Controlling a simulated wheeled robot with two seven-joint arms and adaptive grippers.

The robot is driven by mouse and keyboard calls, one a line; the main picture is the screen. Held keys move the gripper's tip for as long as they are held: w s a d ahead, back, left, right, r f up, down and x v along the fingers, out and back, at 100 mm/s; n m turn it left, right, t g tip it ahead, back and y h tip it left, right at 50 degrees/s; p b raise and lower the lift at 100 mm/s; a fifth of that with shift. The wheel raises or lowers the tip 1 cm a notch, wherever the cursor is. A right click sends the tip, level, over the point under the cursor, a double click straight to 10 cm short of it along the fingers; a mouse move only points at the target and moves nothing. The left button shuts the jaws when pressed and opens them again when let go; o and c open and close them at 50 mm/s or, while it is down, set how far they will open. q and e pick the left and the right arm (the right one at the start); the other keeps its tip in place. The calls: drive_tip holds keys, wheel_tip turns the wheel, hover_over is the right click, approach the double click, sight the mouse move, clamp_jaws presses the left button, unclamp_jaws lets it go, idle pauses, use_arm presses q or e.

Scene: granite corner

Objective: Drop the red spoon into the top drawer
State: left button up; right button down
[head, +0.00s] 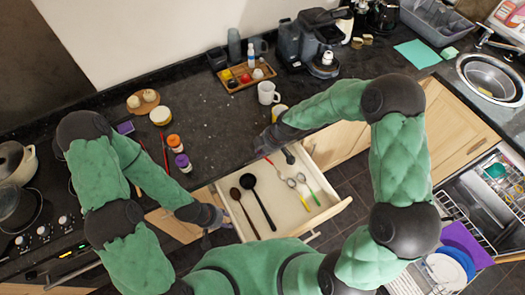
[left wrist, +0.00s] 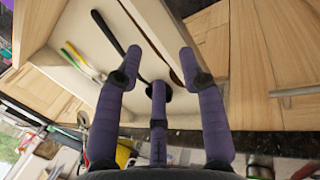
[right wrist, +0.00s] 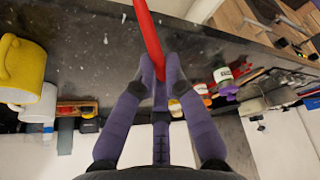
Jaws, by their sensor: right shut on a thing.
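The red spoon shows as a red handle (right wrist: 150,40) in the right wrist view, between the closed fingers of my right gripper (right wrist: 160,72). In the head view a short red piece (head: 268,160) shows just below my right gripper (head: 268,142), near the counter edge and the back of the open drawer; its other end is hard to make out. The top drawer (head: 327,213) is pulled out and holds a black ladle, a dark brown spoon and several coloured-handle utensils. My left gripper (head: 212,222) is at the drawer's left side, its fingers apart and empty in the left wrist view (left wrist: 160,70).
On the counter stand spice jars (head: 175,143), a white mug (head: 268,92), a wooden tray (head: 247,77) and a coffee machine (head: 315,45). Another thin red item (head: 165,153) lies left of the jars. An open dishwasher (head: 485,200) is at right.

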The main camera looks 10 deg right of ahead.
drive_tip(key=shift+s+f+b, duration=0.2)
drive_tip(key=shift+f+b, duration=0.15)
drive_tip(key=shift+f, duration=0.65)
drive_tip(key=shift+w+f, duration=0.15)
drive_tip(key=shift+f, duration=0.3)
drive_tip(key=c, duration=1.2)
unclamp_jaws()
drive_tip(key=v, duration=1.2)
